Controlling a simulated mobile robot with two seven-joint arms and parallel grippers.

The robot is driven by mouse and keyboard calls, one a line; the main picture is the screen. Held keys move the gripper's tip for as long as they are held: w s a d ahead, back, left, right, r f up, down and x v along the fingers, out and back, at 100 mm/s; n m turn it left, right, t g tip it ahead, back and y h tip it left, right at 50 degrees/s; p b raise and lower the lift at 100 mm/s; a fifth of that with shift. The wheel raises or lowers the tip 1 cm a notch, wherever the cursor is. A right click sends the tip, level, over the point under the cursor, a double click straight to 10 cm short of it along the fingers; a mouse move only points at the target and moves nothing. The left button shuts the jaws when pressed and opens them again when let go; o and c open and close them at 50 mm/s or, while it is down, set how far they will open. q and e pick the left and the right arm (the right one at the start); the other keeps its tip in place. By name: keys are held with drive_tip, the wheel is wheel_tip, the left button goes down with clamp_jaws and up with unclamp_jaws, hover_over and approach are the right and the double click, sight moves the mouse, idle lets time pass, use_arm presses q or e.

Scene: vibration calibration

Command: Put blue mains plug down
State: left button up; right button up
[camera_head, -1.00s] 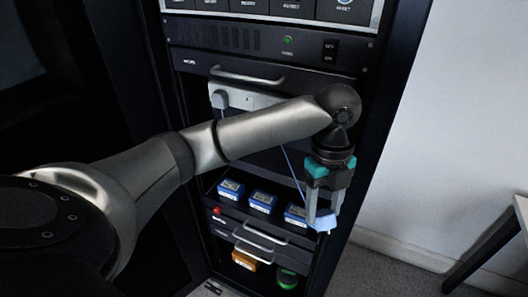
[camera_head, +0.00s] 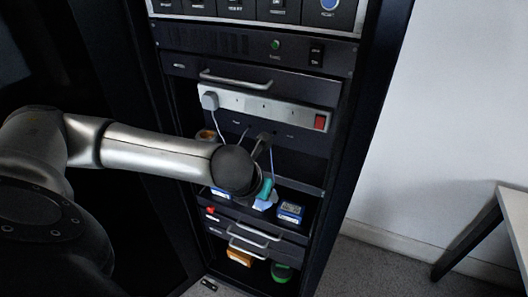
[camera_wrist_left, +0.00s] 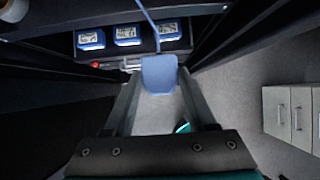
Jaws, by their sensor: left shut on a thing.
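The blue mains plug (camera_wrist_left: 158,74) is between the two fingers of my left gripper (camera_wrist_left: 158,88), with its thin blue cable running up out of the left wrist view. The gripper is shut on it. In the head view my left gripper (camera_head: 266,190) is mostly behind my own wrist, and a pale blue part of the plug (camera_head: 261,205) shows just below it. The plug is in front of the rack's shelf of blue meters; I cannot tell whether it touches the shelf. My right gripper is in neither view.
Blue meters (camera_head: 290,212) stand on the shelf; several show in the left wrist view (camera_wrist_left: 127,35). A white power strip (camera_head: 265,108) with a red switch and a white plug (camera_head: 210,101) is above. Drawer handles (camera_head: 250,241) stick out below. A table (camera_head: 510,215) stands at right.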

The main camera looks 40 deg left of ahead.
use_arm(q)
drive_tip(key=w+a, duration=0.1)
drive_tip(key=w, duration=0.3)
drive_tip(key=w+a, duration=0.1)
drive_tip(key=w, duration=0.4)
drive_tip(key=w+a, duration=0.1)
drive_tip(key=w, duration=0.3)
drive_tip(key=shift+w+a+b, duration=0.1)
drive_tip(key=shift+w+b, duration=0.2)
drive_tip(key=shift+b, duration=0.1)
drive_tip(key=w, duration=0.3)
drive_tip(key=shift+w+a, duration=0.2)
drive_tip(key=shift+a, duration=0.2)
drive_tip(key=shift+f+b, duration=0.35)
drive_tip(key=shift+f, duration=0.35)
drive_tip(key=o, duration=1.3)
drive_tip(key=shift+o, duration=0.2)
drive_tip(key=p+v, duration=0.1)
drive_tip(key=v, duration=0.2)
drive_tip(key=shift+s+r, duration=0.15)
drive_tip(key=s+d, duration=0.2)
drive_tip(key=s, duration=0.9)
drive_tip(key=shift+s+d, duration=0.2)
drive_tip(key=shift+d, duration=0.2)
